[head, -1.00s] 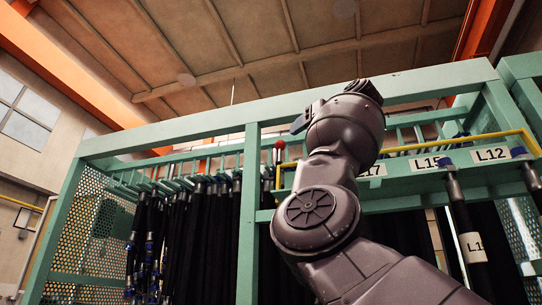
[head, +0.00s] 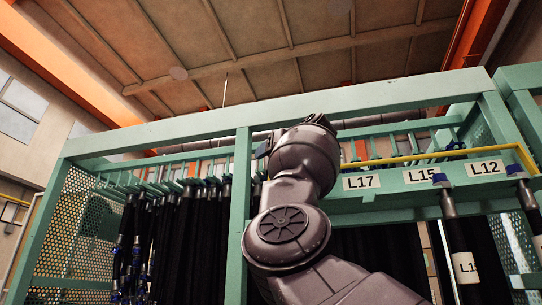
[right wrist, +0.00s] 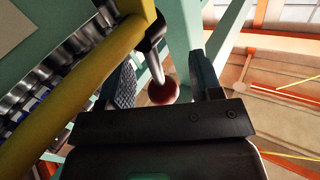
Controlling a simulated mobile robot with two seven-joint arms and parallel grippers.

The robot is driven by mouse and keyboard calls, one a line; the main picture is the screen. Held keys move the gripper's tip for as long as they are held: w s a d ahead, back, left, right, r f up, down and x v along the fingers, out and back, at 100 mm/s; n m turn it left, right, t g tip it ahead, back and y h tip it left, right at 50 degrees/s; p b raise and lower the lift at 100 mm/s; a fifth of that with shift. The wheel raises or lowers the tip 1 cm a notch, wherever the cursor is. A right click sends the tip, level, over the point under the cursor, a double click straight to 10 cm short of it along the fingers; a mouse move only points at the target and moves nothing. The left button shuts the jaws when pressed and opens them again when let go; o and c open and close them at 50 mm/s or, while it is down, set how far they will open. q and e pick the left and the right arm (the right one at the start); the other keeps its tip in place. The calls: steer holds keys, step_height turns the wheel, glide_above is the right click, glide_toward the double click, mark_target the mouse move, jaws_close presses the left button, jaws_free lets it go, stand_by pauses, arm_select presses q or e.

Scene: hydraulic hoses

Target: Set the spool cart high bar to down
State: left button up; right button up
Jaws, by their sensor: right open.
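The high bar is a yellow bar (head: 430,157) across the front of the green frame, above the hose labels. It also runs diagonally through the left of the right wrist view (right wrist: 85,85). A metal stem with a red ball knob (right wrist: 163,91) stands at its end. My right gripper (right wrist: 162,74) is open, with one finger on each side of the stem and knob; I cannot tell whether either finger touches. In the head view my right arm hides the knob and the bar's left end. My left gripper is not in view.
The green spool cart frame (head: 240,210) spans the view, with an upright post beside my right arm. Black hoses (head: 195,235) hang at left. Labels L17, L15 and L12 (head: 486,168) mark the right rail, with labelled hoses below.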

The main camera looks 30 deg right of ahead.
steer(key=shift+c, duration=0.4)
steer(key=shift+s, duration=0.1)
jaws_close()
